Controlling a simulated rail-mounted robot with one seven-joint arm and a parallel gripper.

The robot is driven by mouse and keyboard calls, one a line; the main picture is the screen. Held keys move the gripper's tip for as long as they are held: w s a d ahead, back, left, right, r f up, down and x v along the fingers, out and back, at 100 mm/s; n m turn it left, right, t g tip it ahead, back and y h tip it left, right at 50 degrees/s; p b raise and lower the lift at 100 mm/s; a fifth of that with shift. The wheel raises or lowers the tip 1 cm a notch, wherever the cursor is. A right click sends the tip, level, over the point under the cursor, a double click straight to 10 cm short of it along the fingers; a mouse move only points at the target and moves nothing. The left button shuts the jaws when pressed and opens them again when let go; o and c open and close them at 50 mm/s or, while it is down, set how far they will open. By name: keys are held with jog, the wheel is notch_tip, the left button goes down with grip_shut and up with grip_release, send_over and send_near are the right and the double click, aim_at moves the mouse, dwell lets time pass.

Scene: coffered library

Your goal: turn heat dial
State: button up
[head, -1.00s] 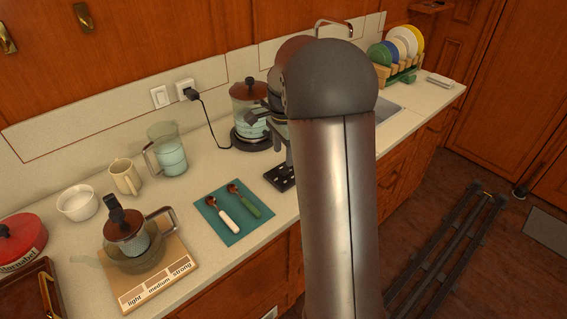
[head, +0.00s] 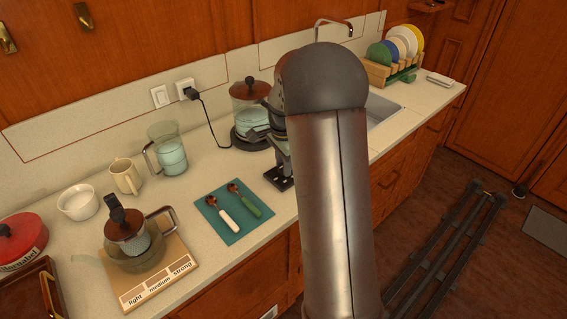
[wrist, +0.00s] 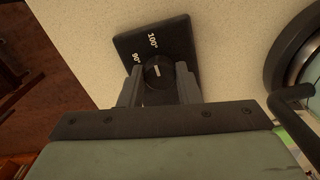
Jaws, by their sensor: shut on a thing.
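The heat dial (wrist: 156,72) is a round black knob on a dark plate (wrist: 177,37) with white marks reading 90° and 100°. A short pale line shows on the knob. In the wrist view my gripper (wrist: 159,80) has its two grey fingers on either side of the knob, shut on it. In the head view the plate (head: 272,178) lies on the counter to the right of the teal mat, and my gripper (head: 283,172) reaches down over it, partly hidden by my arm.
A glass kettle (head: 250,108) on a round dark base stands just behind the dial. A teal mat (head: 232,232) with two spoons lies to the left. A glass jug (head: 168,150) and a cream mug (head: 126,177) stand further left.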

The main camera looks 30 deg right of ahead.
jog(key=shift+n, duration=0.3)
jog(key=n+b, duration=0.1)
jog(key=n, duration=0.9)
jog(key=shift+b, duration=0.3)
jog(key=n, duration=0.3)
jog(key=shift+n, duration=0.3)
jog(key=n, duration=0.4)
jog(key=shift+r+n, duration=0.1)
jog(key=shift+n, duration=0.2)
jog(key=n, duration=0.4)
jog(key=shift+n, duration=0.4)
jog(key=shift+w, duration=0.1)
jog(key=o, duration=1)
